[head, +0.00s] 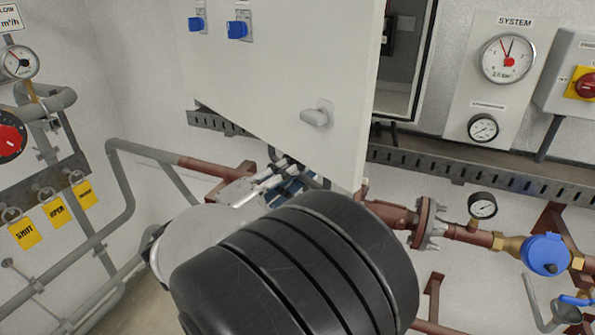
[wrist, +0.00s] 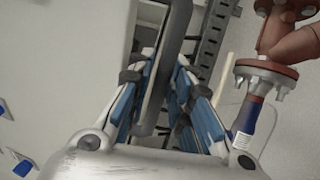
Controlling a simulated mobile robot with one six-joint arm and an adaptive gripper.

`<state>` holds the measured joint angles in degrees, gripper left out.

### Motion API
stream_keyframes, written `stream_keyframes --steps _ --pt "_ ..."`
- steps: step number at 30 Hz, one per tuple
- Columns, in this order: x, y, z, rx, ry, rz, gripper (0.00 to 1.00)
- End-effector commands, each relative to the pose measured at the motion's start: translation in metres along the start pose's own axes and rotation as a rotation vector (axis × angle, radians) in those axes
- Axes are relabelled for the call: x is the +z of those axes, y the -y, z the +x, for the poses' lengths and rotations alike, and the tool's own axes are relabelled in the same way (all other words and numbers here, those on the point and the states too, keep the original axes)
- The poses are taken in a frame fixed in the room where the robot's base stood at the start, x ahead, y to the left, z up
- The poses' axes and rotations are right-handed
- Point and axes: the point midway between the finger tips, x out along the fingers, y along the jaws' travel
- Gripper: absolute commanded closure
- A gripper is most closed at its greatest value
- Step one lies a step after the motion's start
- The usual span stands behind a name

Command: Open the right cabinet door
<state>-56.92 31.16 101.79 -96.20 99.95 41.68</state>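A light grey cabinet door (head: 285,70) stands ajar in the head view, with a grey handle (head: 317,115) near its lower right corner and two blue knobs at upper left. The open cabinet interior (head: 405,50) shows to its right. My gripper (head: 285,178) is low at the door's bottom edge, partly hidden behind my dark arm link. In the wrist view my gripper (wrist: 165,78) has its blue fingers spread on both sides of a long grey bar, which may be the door's edge. I cannot tell whether the fingers touch it.
A slotted cable tray (head: 480,178) runs along the wall below the cabinet. Red-brown flanged piping (head: 400,216) is close right of my gripper, also visible in the wrist view (wrist: 265,75). A gauge panel (head: 490,90) is right of the cabinet. Grey pipes (head: 120,180) are at left.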

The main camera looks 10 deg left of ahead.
Motion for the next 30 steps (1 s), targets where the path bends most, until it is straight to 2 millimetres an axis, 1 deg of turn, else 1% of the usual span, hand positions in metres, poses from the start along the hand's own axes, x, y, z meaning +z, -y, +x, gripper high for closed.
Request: stream_keyframes --steps 8,11,14,24,27,30 --pt "0.000 0.000 0.000 0.000 0.000 -0.001 0.80" --pt "-0.001 0.001 -0.005 0.000 -0.002 -0.001 0.80" --pt "-0.001 0.000 -0.019 0.000 -0.004 -0.001 0.80" --pt "-0.001 0.001 -0.089 0.000 -0.004 -0.001 0.80" --pt "-0.001 0.000 -0.104 0.000 -0.003 0.000 0.80" --pt "0.000 0.001 -0.114 -0.001 -0.002 -0.001 0.80"
